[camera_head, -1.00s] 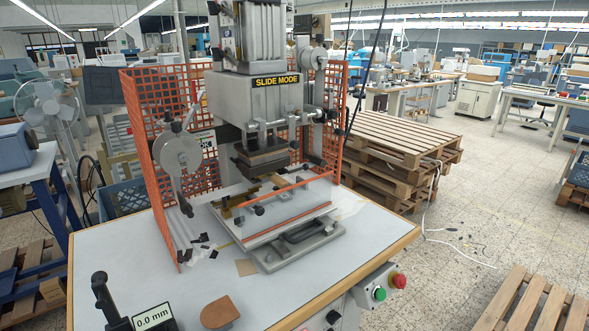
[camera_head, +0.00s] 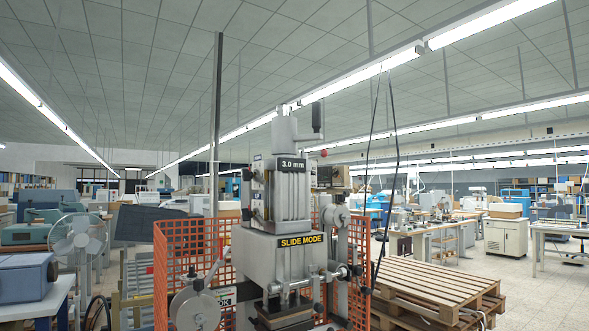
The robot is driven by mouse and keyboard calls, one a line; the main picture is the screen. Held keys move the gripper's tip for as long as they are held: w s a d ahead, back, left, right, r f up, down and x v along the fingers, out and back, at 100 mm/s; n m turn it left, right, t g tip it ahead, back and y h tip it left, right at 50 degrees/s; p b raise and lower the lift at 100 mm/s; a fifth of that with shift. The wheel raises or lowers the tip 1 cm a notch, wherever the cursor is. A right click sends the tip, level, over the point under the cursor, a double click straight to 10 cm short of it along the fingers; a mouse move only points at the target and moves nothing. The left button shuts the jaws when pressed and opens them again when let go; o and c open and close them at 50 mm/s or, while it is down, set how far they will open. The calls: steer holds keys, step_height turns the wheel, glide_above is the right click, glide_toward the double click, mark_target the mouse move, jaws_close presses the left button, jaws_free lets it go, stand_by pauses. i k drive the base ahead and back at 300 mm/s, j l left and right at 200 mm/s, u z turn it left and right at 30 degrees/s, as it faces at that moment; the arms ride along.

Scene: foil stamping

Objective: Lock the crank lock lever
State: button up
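The grey stamping machine (camera_head: 262,262) stands in the lower middle, with a "SLIDE MODE" label (camera_head: 301,241) on its head. On top is a crank (camera_head: 284,130) with an upright black handle (camera_head: 317,117) at its right. A "3.0 mm" display (camera_head: 293,164) sits just below the crank. A round grey side wheel (camera_head: 196,309) is at the lower left beside a partly hidden label. I cannot single out the crank lock lever or tell its position. My gripper is not in view.
Orange mesh guards (camera_head: 188,255) flank the machine. Stacked wooden pallets (camera_head: 432,287) are at the right, with a dark cable (camera_head: 390,180) hanging above them. A fan (camera_head: 77,243) stands at the left. The space around the crank's top looks clear.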

mark_target(304, 155)
steer(key=i+l+z, duration=0.15)
steer(key=i+l, duration=0.2)
steer(key=i, duration=0.15)
steer(key=i+l+z, duration=0.15)
steer(key=i, duration=0.35)
steer(key=i+l+z, duration=0.15)
steer(key=i+l, duration=0.15)
steer(key=i, duration=0.25)
